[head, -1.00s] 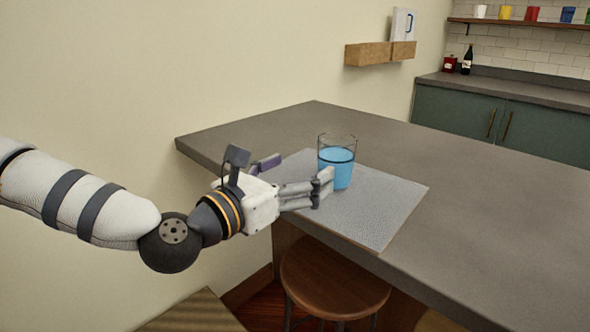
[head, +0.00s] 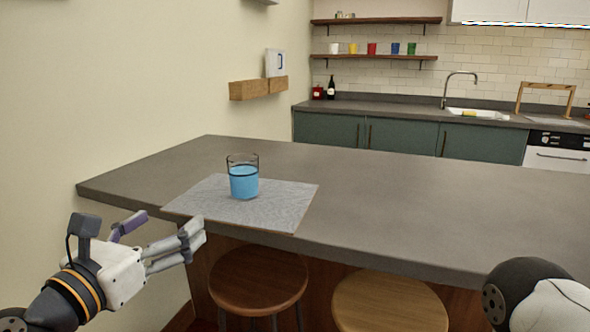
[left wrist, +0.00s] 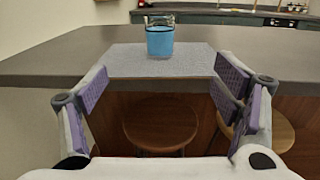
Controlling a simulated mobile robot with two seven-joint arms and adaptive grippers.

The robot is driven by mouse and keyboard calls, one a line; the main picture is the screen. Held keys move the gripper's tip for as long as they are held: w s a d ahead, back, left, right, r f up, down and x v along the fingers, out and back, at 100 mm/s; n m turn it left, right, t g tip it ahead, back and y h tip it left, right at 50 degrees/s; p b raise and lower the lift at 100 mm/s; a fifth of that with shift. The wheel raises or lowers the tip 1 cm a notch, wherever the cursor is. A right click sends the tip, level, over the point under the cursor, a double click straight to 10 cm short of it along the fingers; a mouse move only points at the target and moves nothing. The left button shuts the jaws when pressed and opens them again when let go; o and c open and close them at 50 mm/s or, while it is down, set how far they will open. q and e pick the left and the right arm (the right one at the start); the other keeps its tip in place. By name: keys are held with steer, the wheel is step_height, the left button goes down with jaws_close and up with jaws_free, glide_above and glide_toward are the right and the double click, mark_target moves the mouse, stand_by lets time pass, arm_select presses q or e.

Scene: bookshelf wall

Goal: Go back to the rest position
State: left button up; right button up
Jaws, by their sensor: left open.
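My left gripper (head: 166,238) is open and empty, in front of the counter's near left edge in the head view. In the left wrist view its two fingers (left wrist: 165,100) stand wide apart with nothing between them. A glass of blue liquid (head: 243,178) stands upright on a grey mat (head: 265,212) on the counter, apart from the gripper. The glass also shows beyond the fingers in the left wrist view (left wrist: 160,40). Part of my right arm shows at the lower right of the head view, but its gripper is out of view.
The grey counter (head: 400,205) is clear right of the mat. Two round wooden stools (head: 258,280) stand under its near edge. A wall lies close on the left, with a small wooden wall shelf (head: 258,88). Green cabinets (head: 330,128) and a sink are at the back.

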arm_select(q)
steer(key=s+d+f+m+g, duration=0.2)
steer(key=s+f+m+g, duration=0.15)
steer(key=f, duration=0.45)
steer(key=s+d+f+m+g, duration=0.2)
steer(key=s+f+m, duration=0.1)
steer(key=f+m, duration=0.3)
steer(key=s+d+f+m+g, duration=0.3)
steer(key=f, duration=0.6)
steer(key=s+a+f+m+g+y, duration=0.15)
steer(key=s+f+m+g, duration=0.25)
steer(key=s+f+m, duration=0.45)
steer(key=s+a+f+m+g+y, duration=0.1)
steer(key=s+a+f+m+g, duration=0.25)
steer(key=s, duration=0.75)
steer(key=s+a+f+m+g+y, duration=0.1)
steer(key=s+a+m+g, duration=0.1)
steer(key=s+m, duration=0.2)
steer(key=s+a+f+m+g+y, duration=0.1)
steer(key=s+a+f+m, duration=0.1)
steer(key=s+m, duration=0.2)
steer(key=s, duration=0.3)
steer(key=shift+s+f+g, duration=0.2)
steer(key=shift+s+g, duration=0.15)
steer(key=shift+g, duration=0.05)
steer(key=shift+y, duration=0.25)
